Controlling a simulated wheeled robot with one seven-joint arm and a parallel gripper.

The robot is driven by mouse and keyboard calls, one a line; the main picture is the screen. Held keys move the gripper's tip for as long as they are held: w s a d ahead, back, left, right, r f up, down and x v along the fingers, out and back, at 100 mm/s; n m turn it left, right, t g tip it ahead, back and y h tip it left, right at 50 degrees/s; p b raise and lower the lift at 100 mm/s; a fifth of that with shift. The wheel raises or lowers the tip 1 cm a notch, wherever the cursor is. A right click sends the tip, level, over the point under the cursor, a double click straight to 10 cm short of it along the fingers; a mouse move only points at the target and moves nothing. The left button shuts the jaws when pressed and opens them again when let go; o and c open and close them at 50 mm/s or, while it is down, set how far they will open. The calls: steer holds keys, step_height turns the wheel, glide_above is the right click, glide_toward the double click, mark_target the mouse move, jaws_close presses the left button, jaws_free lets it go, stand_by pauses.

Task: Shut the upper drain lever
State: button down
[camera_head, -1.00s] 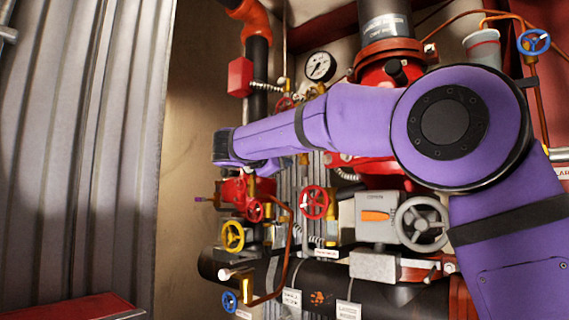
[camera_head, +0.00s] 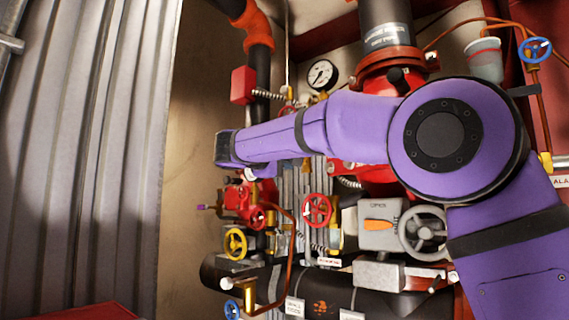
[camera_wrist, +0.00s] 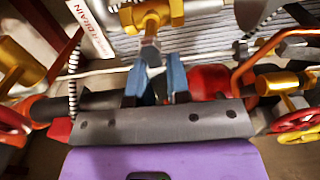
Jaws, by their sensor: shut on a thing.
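In the wrist view my gripper (camera_wrist: 155,68) has its two blue fingers shut on a slim metal lever (camera_wrist: 151,53). The lever runs down from a brass valve body (camera_wrist: 150,16) at the top of the picture. A white label reading "DRAIN" (camera_wrist: 92,28) hangs left of this valve; the rest of its text is hard to read. The lever's far end is hidden between the fingers and behind the gripper body. In the head view my purple arm covers the gripper and the lever.
Close by are brass fittings (camera_wrist: 273,83), a red handwheel (camera_wrist: 300,122) and a coiled hose (camera_wrist: 73,75). The head view shows a yellow handwheel (camera_head: 235,243), a red handwheel (camera_head: 317,209) and a grey gearbox (camera_head: 380,225) below my arm. Corrugated metal (camera_head: 80,160) stands left.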

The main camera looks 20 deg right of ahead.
steer(key=c, duration=1.1)
jaws_free()
steer(key=v, duration=1)
steer(key=shift+s+a, duration=0.25)
steer(key=shift+a, duration=0.05)
